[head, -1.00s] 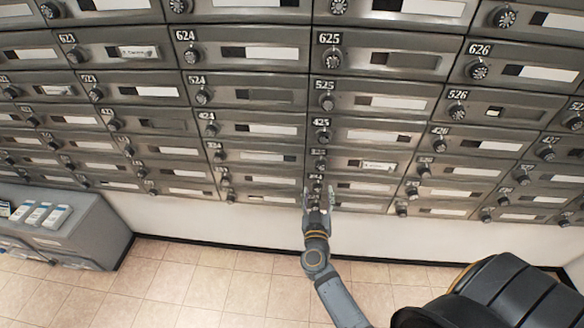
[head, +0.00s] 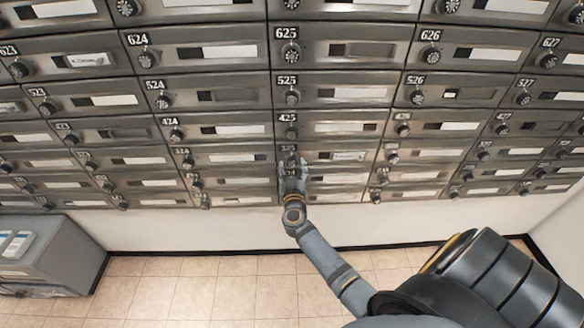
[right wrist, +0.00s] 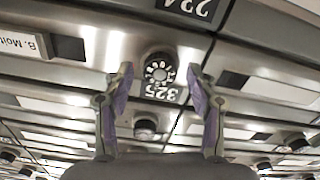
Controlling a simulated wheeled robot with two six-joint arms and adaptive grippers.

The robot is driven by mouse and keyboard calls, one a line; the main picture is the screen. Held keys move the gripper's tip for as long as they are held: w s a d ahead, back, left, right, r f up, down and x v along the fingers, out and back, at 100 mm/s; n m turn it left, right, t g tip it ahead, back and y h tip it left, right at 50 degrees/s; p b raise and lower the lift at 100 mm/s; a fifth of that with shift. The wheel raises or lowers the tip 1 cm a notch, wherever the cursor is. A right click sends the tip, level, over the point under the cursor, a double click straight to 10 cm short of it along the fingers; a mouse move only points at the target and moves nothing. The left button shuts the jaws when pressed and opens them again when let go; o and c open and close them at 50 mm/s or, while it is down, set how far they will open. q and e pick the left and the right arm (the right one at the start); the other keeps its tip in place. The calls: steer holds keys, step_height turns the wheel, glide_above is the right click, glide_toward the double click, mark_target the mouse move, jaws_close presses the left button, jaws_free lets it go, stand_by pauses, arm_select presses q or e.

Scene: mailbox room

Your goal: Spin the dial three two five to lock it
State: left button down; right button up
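The dial of box 325 (right wrist: 158,72) is a round black knob with a numbered silver face. In the right wrist view it sits between and beyond the fingertips of my right gripper (right wrist: 159,88), which is open and empty. The number 325 shows upside down just below the dial. In the head view, my right gripper (head: 293,168) is up against the box wall in the 325 column and partly covers the lower dials there. The 325 box door (head: 335,157) looks closed and has a name label. My left gripper is not in view.
Rows of metal mailboxes with dials fill the wall, including the 425 dial (head: 290,132) above. In the right wrist view another dial (right wrist: 146,125) is close to the fingers. A grey cabinet (head: 50,255) stands at the lower left. The tiled floor (head: 200,290) is clear.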

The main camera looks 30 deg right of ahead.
steer(key=c, duration=1)
steer(key=shift+c, duration=0.2)
